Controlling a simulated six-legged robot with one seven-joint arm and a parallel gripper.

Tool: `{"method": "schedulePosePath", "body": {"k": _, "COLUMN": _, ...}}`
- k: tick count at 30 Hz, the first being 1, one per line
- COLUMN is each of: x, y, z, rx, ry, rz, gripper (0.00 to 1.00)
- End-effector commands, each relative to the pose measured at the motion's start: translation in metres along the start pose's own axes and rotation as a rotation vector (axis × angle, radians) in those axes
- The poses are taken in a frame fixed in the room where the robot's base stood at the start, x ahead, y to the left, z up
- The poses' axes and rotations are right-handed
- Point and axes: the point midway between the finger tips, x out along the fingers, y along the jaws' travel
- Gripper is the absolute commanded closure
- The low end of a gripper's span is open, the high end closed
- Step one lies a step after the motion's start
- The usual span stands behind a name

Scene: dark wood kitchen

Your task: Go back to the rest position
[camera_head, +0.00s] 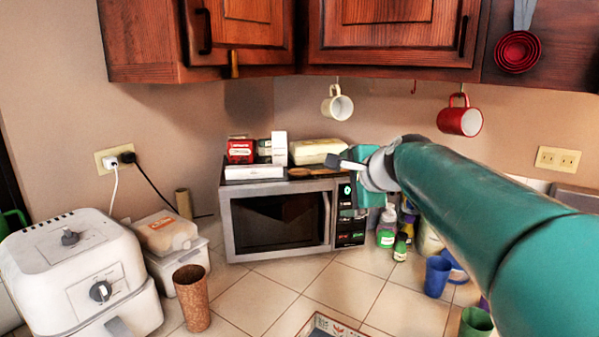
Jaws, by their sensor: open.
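My teal arm reaches in from the right edge. My gripper (346,172) is in the air in front of the right side of the microwave (275,222), near its control panel. It is open and I see nothing held in it. One dark-tipped finger points left; the rest of the gripper is small and partly overlaps the panel. I cannot tell whether it touches the microwave.
A white air fryer (78,272), a container (165,235) and a brown cup (191,297) stand left. Mugs (337,103) (460,117) hang under the cabinets. Bottles (387,228) and a blue cup (437,275) stand beneath my arm. Front-centre tiles are mostly clear.

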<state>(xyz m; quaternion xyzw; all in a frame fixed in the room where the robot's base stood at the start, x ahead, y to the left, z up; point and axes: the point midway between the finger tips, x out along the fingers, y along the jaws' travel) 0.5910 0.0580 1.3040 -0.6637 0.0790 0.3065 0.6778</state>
Motion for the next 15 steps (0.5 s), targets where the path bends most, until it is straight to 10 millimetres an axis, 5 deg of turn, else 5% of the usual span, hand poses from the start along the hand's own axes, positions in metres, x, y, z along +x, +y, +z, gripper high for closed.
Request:
{"method": "schedulePosePath", "body": {"k": 6, "x": -0.06, "y": 0.112, "z": 0.026, "rx": -0.532, "ry": 0.025, "rz": 0.23, "gripper": 0.05}}
{"method": "schedulePosePath", "body": {"k": 15, "x": -0.138, "y": 0.27, "z": 0.021, "rx": -1.157, "ry": -0.086, "rz": 0.523, "gripper": 0.05}}
